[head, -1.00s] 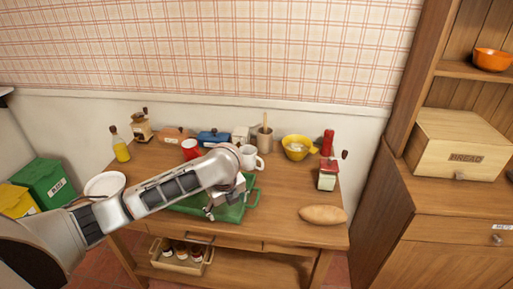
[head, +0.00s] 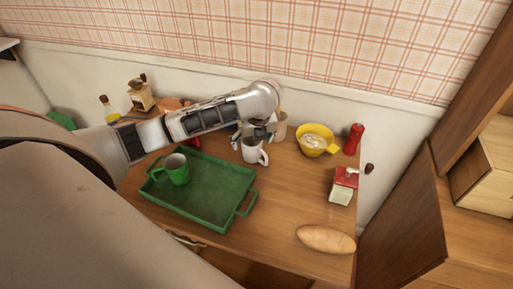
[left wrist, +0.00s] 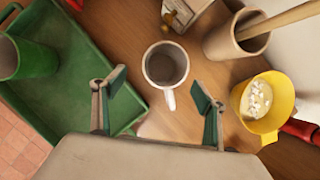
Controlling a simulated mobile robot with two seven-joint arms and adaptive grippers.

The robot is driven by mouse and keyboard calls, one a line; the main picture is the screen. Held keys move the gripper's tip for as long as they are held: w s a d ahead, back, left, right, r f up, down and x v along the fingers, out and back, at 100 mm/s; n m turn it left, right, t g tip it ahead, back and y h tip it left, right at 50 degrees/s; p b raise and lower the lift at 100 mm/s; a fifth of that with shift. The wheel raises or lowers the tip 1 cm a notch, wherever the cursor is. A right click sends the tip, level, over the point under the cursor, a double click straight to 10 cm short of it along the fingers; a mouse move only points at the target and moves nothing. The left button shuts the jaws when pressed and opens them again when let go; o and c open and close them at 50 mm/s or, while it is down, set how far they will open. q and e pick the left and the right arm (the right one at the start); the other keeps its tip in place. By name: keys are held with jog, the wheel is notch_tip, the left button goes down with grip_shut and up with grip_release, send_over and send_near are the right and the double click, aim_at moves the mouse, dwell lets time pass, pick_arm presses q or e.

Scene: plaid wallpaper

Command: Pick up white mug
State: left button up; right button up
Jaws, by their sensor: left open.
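The white mug (head: 252,151) stands upright on the wooden table, behind the green tray's right part in the head view. In the left wrist view the white mug (left wrist: 165,65) is seen from above, empty, with its handle towards my gripper. My left gripper (head: 258,131) is just above and behind the mug in the head view. In the left wrist view its two fingers (left wrist: 160,92) are spread apart, with the mug's handle between and beyond their tips. Nothing is held. My right gripper is not in view.
A green tray (head: 217,207) holding a green mug (head: 174,169) lies to the left. A utensil crock (left wrist: 235,38) and a yellow bowl (head: 316,140) stand close by the mug.

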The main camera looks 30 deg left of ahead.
aim_at(256, 152)
pick_arm(q)
jog(key=shift+w+x, duration=0.15)
jog(key=shift+x, duration=1.25)
jog(key=shift+w+x, duration=0.15)
jog(key=shift+x, duration=1.25)
jog(key=shift+d, duration=0.1)
jog(key=c, duration=1.4)
